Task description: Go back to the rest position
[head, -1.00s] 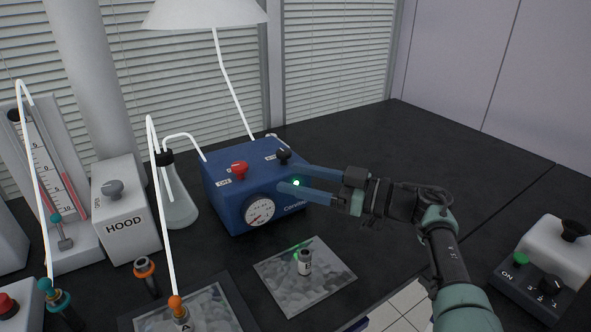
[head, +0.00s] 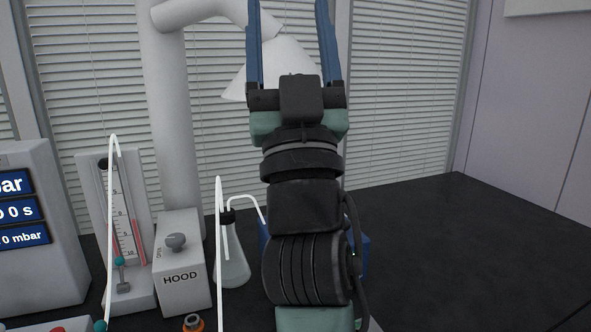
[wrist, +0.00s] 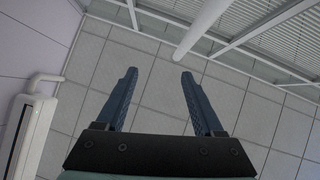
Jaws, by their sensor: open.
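My gripper (head: 291,30) points straight up in the middle of the head view, its blue fingers spread apart with nothing between them. In the wrist view my gripper (wrist: 157,78) is also open and empty, with the tiled ceiling (wrist: 150,52) beyond it. My raised arm stands in front of the blue pump box (head: 264,238) and hides most of it. The fingertips run off the top of the head view.
The white hood cone (head: 250,75) and its pipe (head: 172,120) are behind and left of my gripper. The HOOD box (head: 183,285), flask (head: 233,268), manometer (head: 122,220) and display unit (head: 35,255) stand left. The black bench (head: 450,250) is clear at right.

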